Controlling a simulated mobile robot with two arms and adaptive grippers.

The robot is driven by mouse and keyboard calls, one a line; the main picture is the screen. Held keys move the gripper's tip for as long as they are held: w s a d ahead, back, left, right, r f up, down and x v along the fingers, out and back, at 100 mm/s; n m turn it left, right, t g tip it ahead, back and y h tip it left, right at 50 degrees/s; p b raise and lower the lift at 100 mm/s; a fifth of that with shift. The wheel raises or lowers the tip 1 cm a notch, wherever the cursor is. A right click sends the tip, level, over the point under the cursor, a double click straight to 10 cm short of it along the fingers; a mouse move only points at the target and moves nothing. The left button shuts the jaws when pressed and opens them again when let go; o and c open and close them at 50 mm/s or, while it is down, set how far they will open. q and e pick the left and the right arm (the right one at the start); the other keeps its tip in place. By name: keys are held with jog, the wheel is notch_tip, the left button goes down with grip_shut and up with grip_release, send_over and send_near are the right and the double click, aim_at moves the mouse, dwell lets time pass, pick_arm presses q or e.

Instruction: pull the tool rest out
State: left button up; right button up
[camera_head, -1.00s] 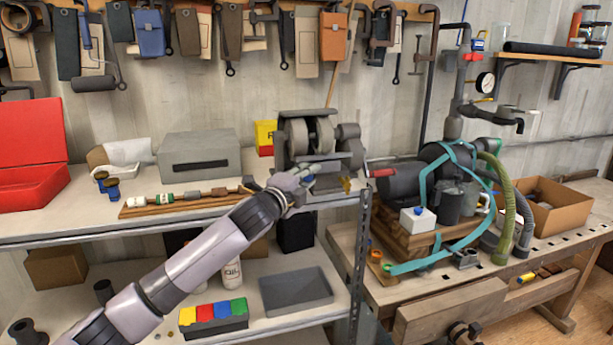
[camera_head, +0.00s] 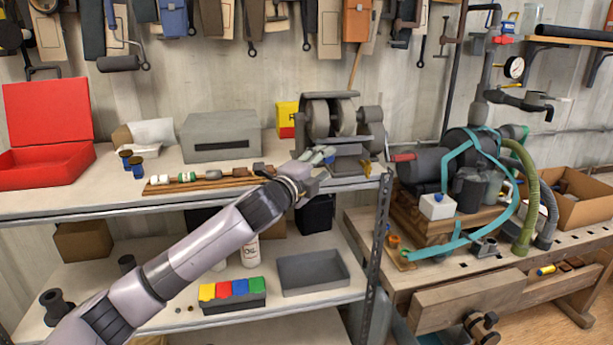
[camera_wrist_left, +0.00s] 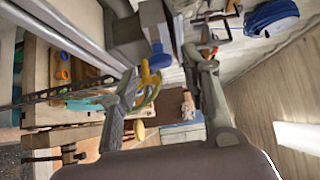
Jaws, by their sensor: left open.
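The grey bench grinder (camera_head: 330,122) stands on the upper shelf against the wall. The tool rest seems to be the grey block (camera_head: 350,166) low at its front, partly hidden by my gripper. My left gripper (camera_head: 322,158) is in front of the grinder, its fingers towards this block. In the left wrist view, the gripper (camera_wrist_left: 168,88) is open. A grey block (camera_wrist_left: 152,32) with a blue knob (camera_wrist_left: 159,57) and a yellow part (camera_wrist_left: 149,78) shows between and beyond the fingers. I cannot tell whether a finger touches them. My right gripper is not in view.
A wooden strip with small parts (camera_head: 205,181) lies left of my gripper. A grey box (camera_head: 220,135) and an open red case (camera_head: 50,135) stand further left. A pump (camera_head: 440,170) with hoses stands on the right bench. Tools hang above.

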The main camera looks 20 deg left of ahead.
pick_arm(q)
jog(key=s+a, duration=0.1)
jog(key=s, duration=0.7)
jog(key=shift+a, duration=0.3)
jog(key=shift+f, duration=0.1)
